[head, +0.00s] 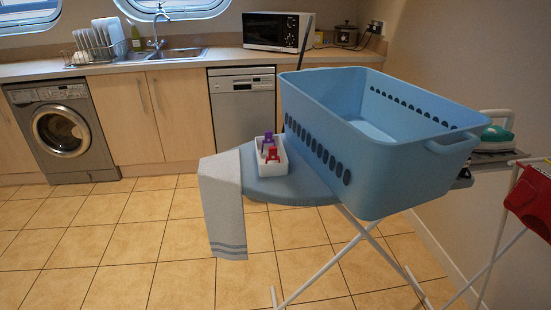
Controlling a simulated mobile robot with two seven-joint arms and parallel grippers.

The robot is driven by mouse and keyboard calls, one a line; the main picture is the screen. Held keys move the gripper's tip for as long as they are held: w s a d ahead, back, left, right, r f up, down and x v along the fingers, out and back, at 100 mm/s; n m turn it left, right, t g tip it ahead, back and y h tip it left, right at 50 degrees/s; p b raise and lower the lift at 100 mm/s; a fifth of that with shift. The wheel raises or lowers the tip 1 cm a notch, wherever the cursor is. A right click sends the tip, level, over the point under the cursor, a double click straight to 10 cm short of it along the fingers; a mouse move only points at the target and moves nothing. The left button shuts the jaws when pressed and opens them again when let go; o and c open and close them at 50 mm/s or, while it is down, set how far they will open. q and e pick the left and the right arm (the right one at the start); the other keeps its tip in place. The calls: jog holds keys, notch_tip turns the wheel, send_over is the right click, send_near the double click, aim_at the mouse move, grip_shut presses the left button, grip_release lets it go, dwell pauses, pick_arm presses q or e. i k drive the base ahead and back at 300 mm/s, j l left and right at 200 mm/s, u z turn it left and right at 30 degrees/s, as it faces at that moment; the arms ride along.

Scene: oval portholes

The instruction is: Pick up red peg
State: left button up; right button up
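A red peg (273,155) sits in a small white tray (281,173) on the narrow left end of the ironing board (290,189). A purple peg (267,141) is in the same tray, just behind the red one. Both pegs are small here, and their lower parts are hidden by the tray's walls. Neither my left nor my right gripper shows in the head view.
A large blue laundry basket (400,165) stands on the board, close to the right of the tray. A grey towel (222,203) hangs over the board's left end. An iron (496,137) and hanging red cloth (530,200) are at right. The tiled floor at left is clear.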

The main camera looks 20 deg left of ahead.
aim_at(273, 150)
jog(key=z, duration=0.4)
jog(key=j+z, duration=0.15)
jog(key=z, duration=0.3)
jog(key=j+z, duration=0.1)
jog(key=z, duration=0.3)
jog(key=k+j+z, duration=0.1)
jog(key=j+z, duration=0.3)
jog(key=k+j+z, duration=0.2)
jog(key=j+z, duration=0.15)
jog(key=k+j+z, duration=0.2)
jog(key=j, duration=0.2)
jog(key=k+j+z, duration=0.2)
jog(key=k+j, duration=0.1)
